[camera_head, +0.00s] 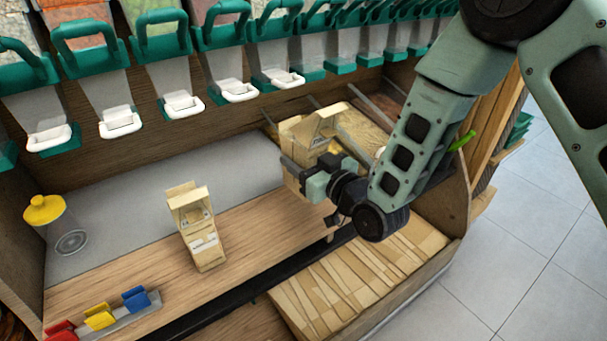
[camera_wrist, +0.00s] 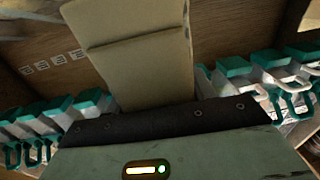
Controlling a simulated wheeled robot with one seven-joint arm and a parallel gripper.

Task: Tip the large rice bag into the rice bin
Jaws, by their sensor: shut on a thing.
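A large tan paper bag (camera_head: 312,128) is at the right end of the shelf in the head view, with a folded, window-like top. My gripper (camera_head: 308,180) is shut on this bag, reaching it from the right. In the wrist view the bag (camera_wrist: 140,65) stands as a plain tan panel beyond my gripper (camera_wrist: 165,118). I cannot tell whether the bag touches anything below. An open compartment with tan contents (camera_head: 368,135) lies just behind and to the right of the bag, partly hidden by my arm. I cannot tell which container is the rice bin.
A smaller tan bag (camera_head: 195,228) stands upright on the wooden shelf. A yellow-lidded jar (camera_head: 45,215) is at the left. Colored clips (camera_head: 100,316) sit on a rack at the front left. Teal-lidded dispensers (camera_head: 167,65) line the back. Grey shelf surface (camera_head: 140,195) is clear.

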